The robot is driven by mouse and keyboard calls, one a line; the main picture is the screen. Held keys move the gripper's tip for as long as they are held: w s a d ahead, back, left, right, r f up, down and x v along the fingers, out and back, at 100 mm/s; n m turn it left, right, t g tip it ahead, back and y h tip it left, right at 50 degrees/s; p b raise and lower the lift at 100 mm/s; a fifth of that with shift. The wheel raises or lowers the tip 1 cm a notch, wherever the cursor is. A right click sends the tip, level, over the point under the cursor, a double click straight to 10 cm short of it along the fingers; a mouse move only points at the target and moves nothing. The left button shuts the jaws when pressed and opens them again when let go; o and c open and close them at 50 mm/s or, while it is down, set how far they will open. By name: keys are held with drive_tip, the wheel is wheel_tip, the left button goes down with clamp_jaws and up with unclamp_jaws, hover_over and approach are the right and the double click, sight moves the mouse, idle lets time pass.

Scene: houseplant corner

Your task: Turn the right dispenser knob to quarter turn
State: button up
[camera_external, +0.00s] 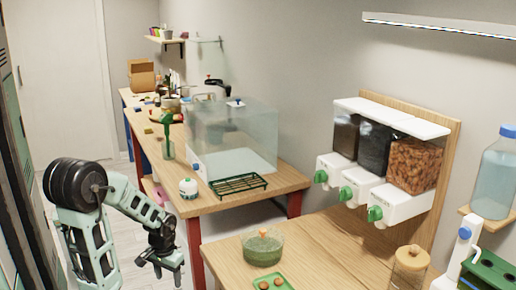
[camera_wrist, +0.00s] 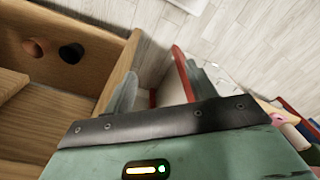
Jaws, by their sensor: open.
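The wall dispenser (camera_external: 404,203) has three bins side by side, each with a white outlet box and a green knob. The right dispenser knob (camera_external: 375,213) is on the outlet below the bin of orange-brown pieces (camera_external: 413,165). Its exact turn angle is too small to tell. The middle knob (camera_external: 346,194) and left knob (camera_external: 320,176) sit below dark-filled bins. My gripper (camera_external: 160,269) is open and empty, low at the left, well away from the knobs and in front of the tables. Its two fingers also show spread apart in the wrist view (camera_wrist: 160,82), with no knob visible there.
Below the dispenser, the wooden table (camera_external: 225,262) holds a green-filled bowl (camera_external: 262,248), a green tray (camera_external: 284,283) and a lidded jar (camera_external: 409,264). A clear tank (camera_external: 232,135) and green rack (camera_external: 238,184) are on the farther table. Floor (camera_wrist: 245,40) is open below my gripper.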

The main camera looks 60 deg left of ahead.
drive_tip(key=w+d+r+m+t+p, duration=0.15)
drive_tip(key=w+d+r+p, duration=0.35)
drive_tip(key=r+p, duration=0.55)
drive_tip(key=w+d+r+m+t+p, duration=0.15)
drive_tip(key=w+d+r+p, duration=0.35)
drive_tip(key=r+p, duration=0.5)
drive_tip(key=w+d+r+m+p, duration=0.3)
drive_tip(key=w+d+r+p, duration=0.2)
drive_tip(key=r+p, duration=0.5)
drive_tip(key=n+t+h+p, duration=0.3)
drive_tip(key=n+t+p, duration=0.45)
drive_tip(key=t, duration=0.75)
approach(373, 214)
drive_tip(key=w+p, duration=0.6)
drive_tip(key=w, duration=0.2)
drive_tip(key=shift+w+d+f+n, duration=0.2)
drive_tip(key=shift+d+f+n, duration=0.05)
drive_tip(key=shift+d+n, duration=0.1)
